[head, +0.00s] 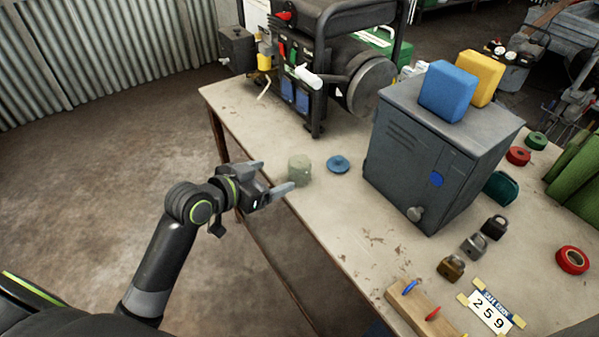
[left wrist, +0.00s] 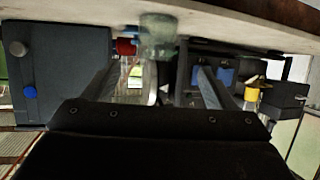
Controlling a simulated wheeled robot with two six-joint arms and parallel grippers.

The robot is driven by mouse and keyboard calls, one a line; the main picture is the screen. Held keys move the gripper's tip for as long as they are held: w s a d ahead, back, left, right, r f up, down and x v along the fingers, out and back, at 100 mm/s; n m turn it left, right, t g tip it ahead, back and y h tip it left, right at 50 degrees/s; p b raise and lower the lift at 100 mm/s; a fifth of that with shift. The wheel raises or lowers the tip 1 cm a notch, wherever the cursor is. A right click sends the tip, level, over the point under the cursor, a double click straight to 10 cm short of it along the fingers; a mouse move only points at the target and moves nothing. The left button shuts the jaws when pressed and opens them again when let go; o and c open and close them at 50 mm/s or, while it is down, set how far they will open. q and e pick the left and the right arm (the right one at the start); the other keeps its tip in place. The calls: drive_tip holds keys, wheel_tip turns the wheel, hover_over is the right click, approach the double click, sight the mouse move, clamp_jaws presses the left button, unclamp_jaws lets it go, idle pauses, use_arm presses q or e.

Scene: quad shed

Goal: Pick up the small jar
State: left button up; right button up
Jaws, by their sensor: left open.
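The small jar (head: 299,169) is a pale greenish, cloudy glass jar standing upright near the left edge of the table. It also shows in the left wrist view (left wrist: 158,38), at the top middle beyond the fingers. A blue round lid-like disc (head: 338,164) lies just right of it on the table. My left gripper (head: 272,176) is open and empty, at the table's edge just left of the jar, with its fingers pointing toward it. I see no finger touching the jar. My right gripper is not in view.
A grey metal box (head: 420,150) stands right of the disc, with blue and yellow blocks on top. A black-framed generator (head: 325,75) stands behind the jar. Padlocks (head: 472,245) and a wooden strip (head: 425,308) lie at the front right. The table's (head: 335,215) front left is clear.

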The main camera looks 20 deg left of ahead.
sight(290, 169)
use_arm(q)
drive_tip(key=x, duration=0.6)
drive_tip(key=shift+w+d, duration=0.1)
drive_tip(key=shift+w, duration=0.1)
drive_tip(key=x, duration=0.4)
drive_tip(key=shift+s+d+p, duration=0.1)
drive_tip(key=shift+d+p, duration=0.2)
drive_tip(key=shift+w+d+f, duration=0.2)
drive_tip(key=shift+w+f, duration=0.05)
drive_tip(key=shift+w, duration=0.35)
drive_tip(key=c, duration=1.1)
